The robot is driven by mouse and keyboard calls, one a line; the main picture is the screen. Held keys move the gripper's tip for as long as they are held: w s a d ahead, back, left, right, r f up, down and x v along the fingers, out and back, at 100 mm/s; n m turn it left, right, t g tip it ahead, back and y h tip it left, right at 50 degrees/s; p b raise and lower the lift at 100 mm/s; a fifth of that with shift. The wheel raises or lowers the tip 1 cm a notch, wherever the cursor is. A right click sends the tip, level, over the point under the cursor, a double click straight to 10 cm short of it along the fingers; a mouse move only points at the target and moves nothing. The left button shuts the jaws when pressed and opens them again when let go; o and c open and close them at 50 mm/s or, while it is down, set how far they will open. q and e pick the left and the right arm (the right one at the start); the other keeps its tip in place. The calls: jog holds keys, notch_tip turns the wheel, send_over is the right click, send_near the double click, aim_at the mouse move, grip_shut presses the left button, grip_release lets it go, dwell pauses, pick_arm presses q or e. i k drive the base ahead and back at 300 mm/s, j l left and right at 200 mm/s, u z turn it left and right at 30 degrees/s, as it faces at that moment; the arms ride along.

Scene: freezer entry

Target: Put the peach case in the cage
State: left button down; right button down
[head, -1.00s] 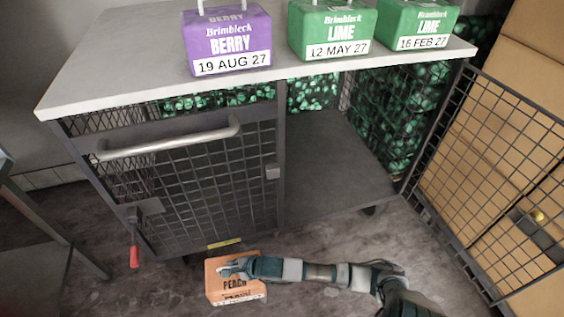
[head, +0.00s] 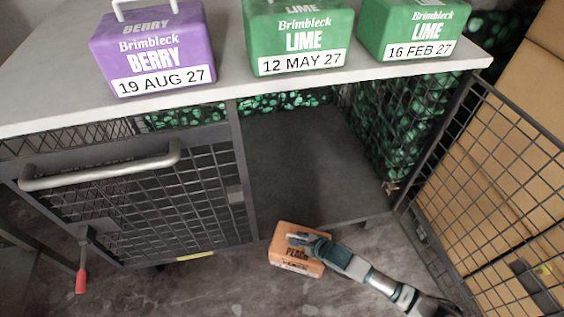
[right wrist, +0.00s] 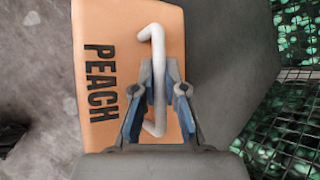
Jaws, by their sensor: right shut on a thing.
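The peach case (head: 298,262) is an orange box with a white handle and a date label, at the front edge of the open cage bay. My right gripper (head: 304,240) is shut on its handle. In the right wrist view the fingers (right wrist: 160,95) close around the white handle of the case (right wrist: 105,70). The cage (head: 290,175) is a mesh cabinet under a white top; its right bay is open with a bare dark floor, and its left bay has a shut mesh door (head: 150,190). My left gripper is not in view.
The open mesh door (head: 500,190) stands at the right, before stacked cardboard boxes (head: 545,90). On the top stand a purple berry case (head: 150,45) and two green lime cases (head: 300,35). A red-tipped latch handle (head: 82,280) hangs at the left door.

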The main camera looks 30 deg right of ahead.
aim_at(263, 169)
jog(key=i+l+z, duration=0.2)
jog(key=l+z, duration=0.25)
jog(key=i+l+u, duration=0.2)
jog(key=u, duration=0.15)
jog(key=i+l+u, duration=0.2)
jog(key=l+u, duration=0.15)
jog(key=i+l+u, duration=0.1)
jog(key=l+u, duration=0.3)
jog(key=i+l+u, duration=0.1)
jog(key=l+u, duration=0.25)
